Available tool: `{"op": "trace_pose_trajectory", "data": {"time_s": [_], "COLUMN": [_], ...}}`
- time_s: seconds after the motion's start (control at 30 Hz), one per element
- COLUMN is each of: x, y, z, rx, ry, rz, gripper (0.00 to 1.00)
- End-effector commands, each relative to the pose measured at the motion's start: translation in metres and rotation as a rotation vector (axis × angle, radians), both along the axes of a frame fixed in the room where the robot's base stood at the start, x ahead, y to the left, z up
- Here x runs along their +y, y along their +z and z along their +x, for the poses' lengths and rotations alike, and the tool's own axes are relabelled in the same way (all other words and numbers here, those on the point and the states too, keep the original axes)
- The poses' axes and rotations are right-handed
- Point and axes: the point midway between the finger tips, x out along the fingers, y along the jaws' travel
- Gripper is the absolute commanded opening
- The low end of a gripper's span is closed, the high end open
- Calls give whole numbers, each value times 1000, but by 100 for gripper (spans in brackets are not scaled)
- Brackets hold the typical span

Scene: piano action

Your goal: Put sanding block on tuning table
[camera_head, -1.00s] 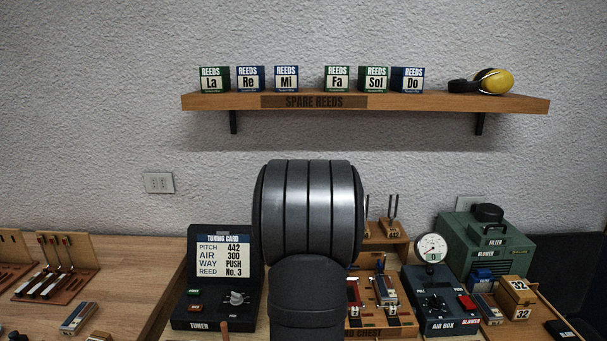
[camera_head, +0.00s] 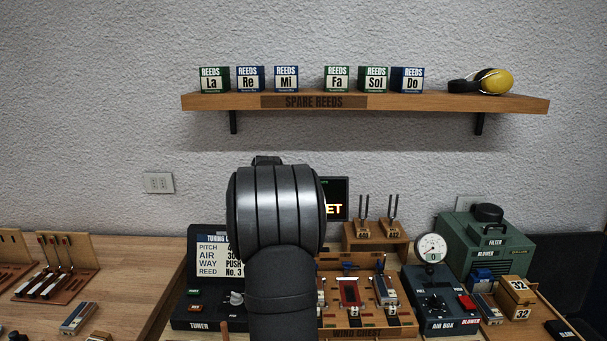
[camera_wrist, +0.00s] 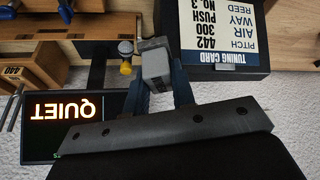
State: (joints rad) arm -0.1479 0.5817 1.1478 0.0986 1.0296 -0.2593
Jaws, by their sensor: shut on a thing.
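My gripper (camera_wrist: 160,88) is shut on a small grey block (camera_wrist: 155,65), which looks like the sanding block. It is held between the two dark fingers in the upside-down wrist view. In the head view my arm hides both gripper and block. The tuning table (camera_head: 515,330) is the wooden top on the right, bearing the tuner (camera_head: 195,312), the wind chest (camera_head: 358,333) and the air box (camera_head: 440,310). From these views I cannot tell how high the block is above the table.
A tuning card (camera_head: 212,258) stands on the tuner. A lit QUIET sign (camera_wrist: 68,112) is behind, also in the wrist view. A wooden fork stand (camera_head: 375,238), gauge (camera_head: 431,248) and green blower (camera_head: 487,245) crowd the back. Some table shows bare at the front right.

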Motion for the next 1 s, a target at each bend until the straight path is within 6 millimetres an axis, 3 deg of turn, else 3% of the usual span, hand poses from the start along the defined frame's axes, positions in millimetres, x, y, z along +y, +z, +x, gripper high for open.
{"op": "trace_pose_trajectory", "data": {"time_s": [0.43, 1.0], "x": [89, 201], "y": [-12, -31], "z": [20, 24], "rx": [0, 1], "ry": [190, 424], "rz": [0, 0], "gripper": [0, 0]}}
